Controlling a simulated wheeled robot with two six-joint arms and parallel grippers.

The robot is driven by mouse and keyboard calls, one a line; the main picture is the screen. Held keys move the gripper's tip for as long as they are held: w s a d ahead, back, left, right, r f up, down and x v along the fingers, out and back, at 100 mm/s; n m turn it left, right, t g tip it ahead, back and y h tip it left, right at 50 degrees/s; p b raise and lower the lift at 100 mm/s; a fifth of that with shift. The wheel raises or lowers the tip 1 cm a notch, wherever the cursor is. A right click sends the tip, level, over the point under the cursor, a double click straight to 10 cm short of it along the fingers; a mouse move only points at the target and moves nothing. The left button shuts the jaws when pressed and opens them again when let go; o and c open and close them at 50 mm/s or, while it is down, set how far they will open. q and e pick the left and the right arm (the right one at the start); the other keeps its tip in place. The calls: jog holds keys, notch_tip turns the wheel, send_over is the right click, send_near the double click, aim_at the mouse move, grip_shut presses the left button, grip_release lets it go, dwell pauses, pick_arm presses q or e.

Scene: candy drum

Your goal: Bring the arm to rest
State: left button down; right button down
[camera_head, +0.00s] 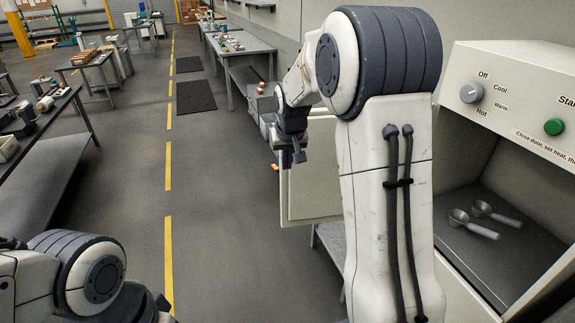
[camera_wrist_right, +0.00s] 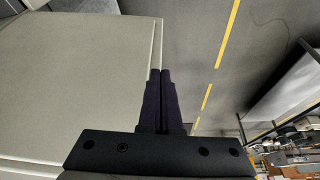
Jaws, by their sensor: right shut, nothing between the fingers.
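My right arm rises through the middle of the head view and bends away from me. Its gripper (camera_head: 299,156) hangs beside the open pale door (camera_head: 312,195) of the machine. In the right wrist view the right gripper (camera_wrist_right: 160,73) has its two dark fingers together, with nothing between them. The pale door panel (camera_wrist_right: 75,85) fills the left of that view, close to the fingers; I cannot tell whether they touch. My left arm shows only in part at the lower left of the head view, and its gripper is out of sight.
The machine (camera_head: 520,75) at right has a grey heat knob (camera_head: 471,93), a green button (camera_head: 554,127) and two metal scoops (camera_head: 485,220) inside its open chamber. Workbenches (camera_head: 245,45) line the wall beyond. The floor aisle (camera_head: 225,200) is clear.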

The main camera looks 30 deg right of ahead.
jog(key=s+a+f+n+g+y+b, duration=0.1)
jog(key=s+a+n, duration=0.2)
jog(key=s+a, duration=0.55)
jog(key=s+a+n+g+y+b, duration=0.15)
jog(key=s+a, duration=0.35)
jog(key=a, duration=0.6)
jog(key=s+a+f+n+g, duration=0.1)
jog(key=s+a+f+n, duration=0.1)
jog(key=s, duration=0.7)
jog(key=s+a+f+n+b, duration=0.1)
jog(key=s+a+n, duration=0.3)
jog(key=s, duration=0.6)
jog(key=shift+s+f+g, duration=0.3)
jog(key=shift+f+g, duration=0.05)
jog(key=shift+f, duration=0.35)
jog(key=shift+n, duration=0.25)
